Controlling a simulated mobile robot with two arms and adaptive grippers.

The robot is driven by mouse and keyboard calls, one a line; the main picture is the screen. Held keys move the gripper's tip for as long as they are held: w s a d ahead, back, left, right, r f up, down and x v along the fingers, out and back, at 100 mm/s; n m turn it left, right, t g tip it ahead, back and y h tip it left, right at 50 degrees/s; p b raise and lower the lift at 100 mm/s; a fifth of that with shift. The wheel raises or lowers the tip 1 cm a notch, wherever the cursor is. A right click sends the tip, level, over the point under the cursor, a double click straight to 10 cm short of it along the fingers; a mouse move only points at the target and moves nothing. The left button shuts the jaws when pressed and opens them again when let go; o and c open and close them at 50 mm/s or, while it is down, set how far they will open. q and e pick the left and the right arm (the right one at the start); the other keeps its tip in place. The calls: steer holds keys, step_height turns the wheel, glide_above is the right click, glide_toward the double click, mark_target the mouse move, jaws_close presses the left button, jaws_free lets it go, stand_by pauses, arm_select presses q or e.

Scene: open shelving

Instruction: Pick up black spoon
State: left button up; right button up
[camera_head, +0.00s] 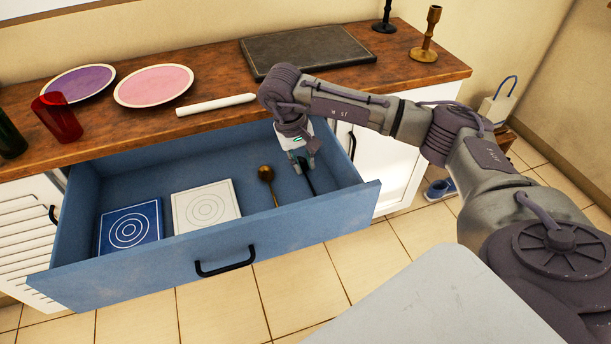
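The black spoon (310,183) is a thin dark shape in the right part of the open blue drawer (225,256), partly hidden by my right gripper. My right gripper (303,167) points down into the drawer, with its fingertips right at the upper part of the spoon. Whether the fingers are closed on it is too small to tell. My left gripper is not in view.
A gold-brown spoon (267,175) lies just left of the black one. A white patterned square (206,207) and a blue one (130,230) lie further left in the drawer. The wooden counter (215,125) edge and drawer walls surround the gripper.

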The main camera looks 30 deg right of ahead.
mark_target(311, 187)
steer(key=f, duration=0.2)
steer(key=d+f, duration=0.1)
steer(key=f, duration=0.5)
steer(key=shift+s+d, duration=0.3)
steer(key=shift+s, duration=0.05)
jaws_close()
